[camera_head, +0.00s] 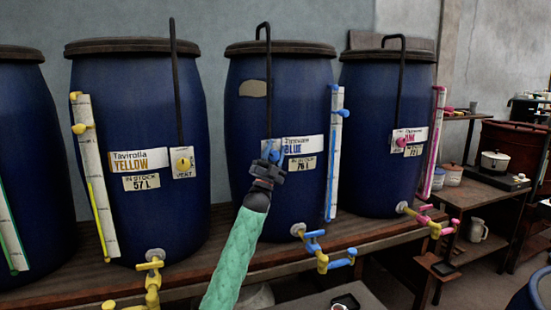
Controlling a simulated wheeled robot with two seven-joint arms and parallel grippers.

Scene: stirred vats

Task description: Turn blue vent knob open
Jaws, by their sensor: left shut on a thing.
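The blue-labelled vat (290,205) stands in the middle of the row. Its blue vent knob (271,150) sits on a pale plate at the left of the label, below a black pipe. My left gripper (269,166) is at the knob and shut on it, hiding much of the knob and plate. My left arm, in a green sleeve, comes up from below. How far the knob is turned cannot be told. My right gripper is not in view.
The yellow-labelled vat (140,220) stands to the left and the pink-labelled vat (375,180) to the right. A blue tap (320,250) and a blue-marked gauge tube (334,155) stick out near my arm. A wooden shelf (215,255) bears the vats.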

